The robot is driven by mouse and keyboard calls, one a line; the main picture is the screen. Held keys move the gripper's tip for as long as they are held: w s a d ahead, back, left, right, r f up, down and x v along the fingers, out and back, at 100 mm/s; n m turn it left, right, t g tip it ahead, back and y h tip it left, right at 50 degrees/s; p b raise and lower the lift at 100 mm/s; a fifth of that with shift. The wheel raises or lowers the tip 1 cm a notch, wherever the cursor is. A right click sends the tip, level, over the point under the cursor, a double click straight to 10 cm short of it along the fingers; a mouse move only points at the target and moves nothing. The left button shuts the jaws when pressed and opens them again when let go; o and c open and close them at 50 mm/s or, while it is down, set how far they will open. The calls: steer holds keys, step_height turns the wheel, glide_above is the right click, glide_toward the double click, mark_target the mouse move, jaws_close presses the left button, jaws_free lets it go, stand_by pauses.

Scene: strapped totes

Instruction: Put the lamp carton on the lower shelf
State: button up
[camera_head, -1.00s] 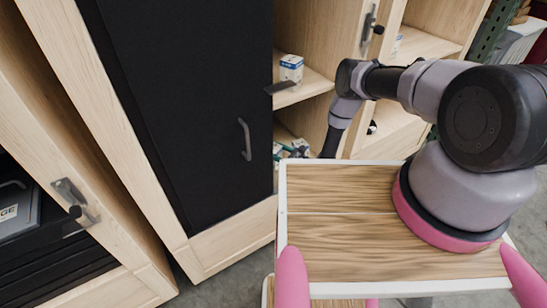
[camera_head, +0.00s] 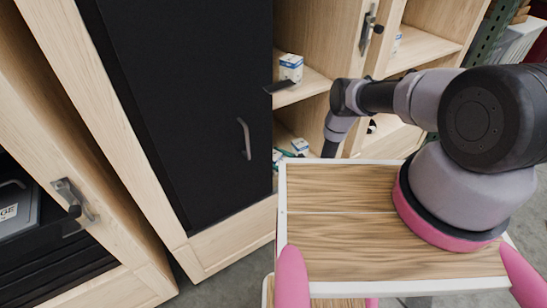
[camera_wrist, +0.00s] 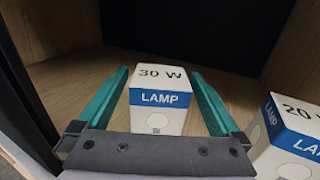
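In the wrist view a white and blue lamp carton (camera_wrist: 160,98) marked 30 W stands upright on a wooden shelf board. My gripper (camera_wrist: 160,72) has its two teal fingers on either side of it, open, with narrow gaps showing beside the carton. A second lamp carton (camera_wrist: 288,140), marked 20 W, stands close by on the right. In the head view my gripper reaches into the lower compartment, mostly hidden. A white and blue carton (camera_head: 300,145) shows there; I cannot tell which one. Another carton (camera_head: 291,67) stands on the upper shelf (camera_head: 308,86).
A black cabinet door (camera_head: 185,100) with a grey handle stands left of the open compartments. An open wooden door with a latch (camera_head: 370,28) stands right of them. My wood-topped base fills the lower right. Dark back wall closes the compartment in the wrist view.

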steer(key=shift+r, duration=0.1)
steer(key=v, duration=1.2)
